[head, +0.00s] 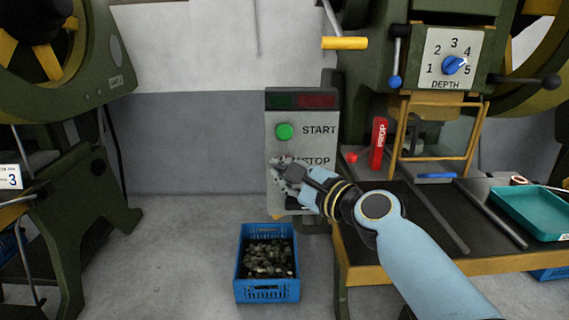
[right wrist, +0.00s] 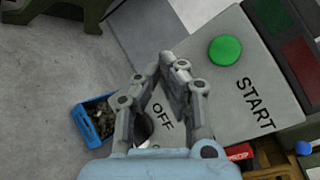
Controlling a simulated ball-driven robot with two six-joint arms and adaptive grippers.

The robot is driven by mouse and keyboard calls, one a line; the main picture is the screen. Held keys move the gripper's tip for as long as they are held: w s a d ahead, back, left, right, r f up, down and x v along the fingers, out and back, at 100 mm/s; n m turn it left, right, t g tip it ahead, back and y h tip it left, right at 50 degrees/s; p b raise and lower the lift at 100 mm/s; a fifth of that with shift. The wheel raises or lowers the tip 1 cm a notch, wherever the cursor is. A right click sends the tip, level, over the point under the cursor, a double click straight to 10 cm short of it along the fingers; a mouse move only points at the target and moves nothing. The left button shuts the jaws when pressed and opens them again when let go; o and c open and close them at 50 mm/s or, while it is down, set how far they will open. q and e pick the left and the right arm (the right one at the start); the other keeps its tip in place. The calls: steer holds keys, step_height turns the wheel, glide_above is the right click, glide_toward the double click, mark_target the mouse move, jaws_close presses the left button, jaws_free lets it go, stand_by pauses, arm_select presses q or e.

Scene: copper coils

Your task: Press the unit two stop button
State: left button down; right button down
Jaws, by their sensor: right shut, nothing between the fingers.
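A grey control box (head: 277,196) stands at the middle of the head view. It has a green button (head: 284,131) beside the word START and the word STOP (head: 318,161) below. My right gripper (head: 279,166) is shut and empty in front of the box, left of the word STOP. It covers the spot where a stop button would sit, so no stop button shows. In the right wrist view the fingers (right wrist: 165,65) lie over the panel, between the green button (right wrist: 225,50) and the word OFF (right wrist: 161,117). I cannot tell whether they touch it. My left gripper is not in view.
A blue crate of metal pieces (head: 241,283) stands on the floor below the box. A green machine marked 3 (head: 92,88) stands left.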

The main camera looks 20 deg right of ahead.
steer(key=shift+s, duration=0.15)
steer(key=s, duration=0.1)
steer(key=s+a, duration=0.1)
steer(key=s, duration=0.1)
steer(key=s+p, duration=0.1)
steer(key=shift+s+a, duration=0.25)
steer(key=shift+s, duration=0.15)
stand_by(0.7)
